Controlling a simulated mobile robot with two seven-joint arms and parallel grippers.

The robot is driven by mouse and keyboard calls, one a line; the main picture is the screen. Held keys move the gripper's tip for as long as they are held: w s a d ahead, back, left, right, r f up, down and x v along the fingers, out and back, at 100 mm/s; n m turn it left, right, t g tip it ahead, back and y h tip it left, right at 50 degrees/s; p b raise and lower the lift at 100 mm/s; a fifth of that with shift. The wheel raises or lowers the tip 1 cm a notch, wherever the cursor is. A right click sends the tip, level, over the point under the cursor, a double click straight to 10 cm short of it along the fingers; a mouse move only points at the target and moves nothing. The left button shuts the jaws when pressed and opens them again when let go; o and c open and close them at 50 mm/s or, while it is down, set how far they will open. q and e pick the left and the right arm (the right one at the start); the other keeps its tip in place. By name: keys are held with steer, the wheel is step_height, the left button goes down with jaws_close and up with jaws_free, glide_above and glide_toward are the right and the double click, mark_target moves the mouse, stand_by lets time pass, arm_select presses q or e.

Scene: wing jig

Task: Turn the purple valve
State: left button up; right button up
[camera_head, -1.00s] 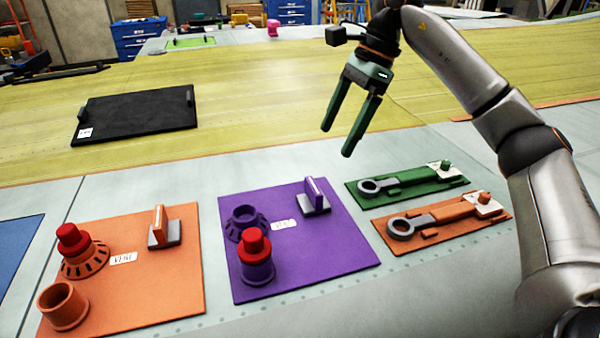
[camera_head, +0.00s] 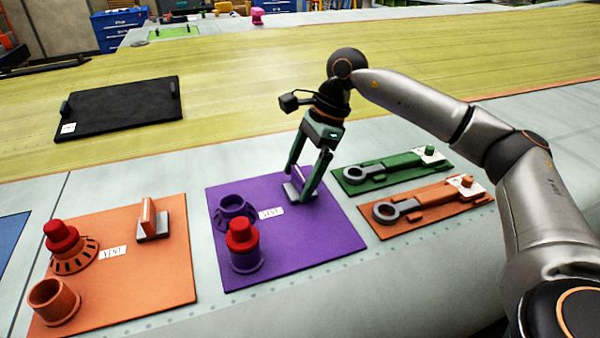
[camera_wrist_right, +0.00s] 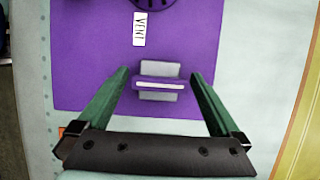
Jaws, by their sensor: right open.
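The purple valve (camera_head: 298,177) is an upright purple handle on a grey base, near the back right of a purple board (camera_head: 322,240). My right gripper (camera_head: 299,188) is open and points down, with one finger on each side of the handle. In the right wrist view the handle (camera_wrist_right: 159,84) shows as a bar between the two open fingers (camera_wrist_right: 160,92), with a gap on both sides. One finger partly covers the grey base in the head view. My left gripper is not in view.
The purple board also holds a red-capped post (camera_head: 241,237), a purple ring (camera_head: 234,210) and a VENT label (camera_head: 271,213). An orange board (camera_head: 172,272) lies to the left. Green (camera_head: 350,187) and orange (camera_head: 440,222) wrench panels lie to the right.

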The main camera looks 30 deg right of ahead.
steer(key=shift+c, duration=0.2)
steer(key=c, duration=1.2)
steer(key=shift+m, duration=0.3)
steer(key=m+b, duration=0.1)
steer(key=m+t+b, duration=0.1)
steer(key=m, duration=0.1)
steer(key=shift+f+m+t+h, duration=0.1)
steer(key=shift+m+t+h, duration=0.2)
steer(key=m+t+h+b, duration=0.1)
steer(key=m, duration=0.3)
steer(key=shift+m, duration=0.3)
steer(key=m+h+b, duration=0.1)
steer(key=m+h, duration=0.1)
steer(key=m, duration=0.2)
steer(key=shift+t, duration=0.4)
steer(key=m+h, duration=0.1)
steer(key=m, duration=0.3)
steer(key=shift+m+h+b, duration=0.4)
steer(key=shift+m, duration=0.3)
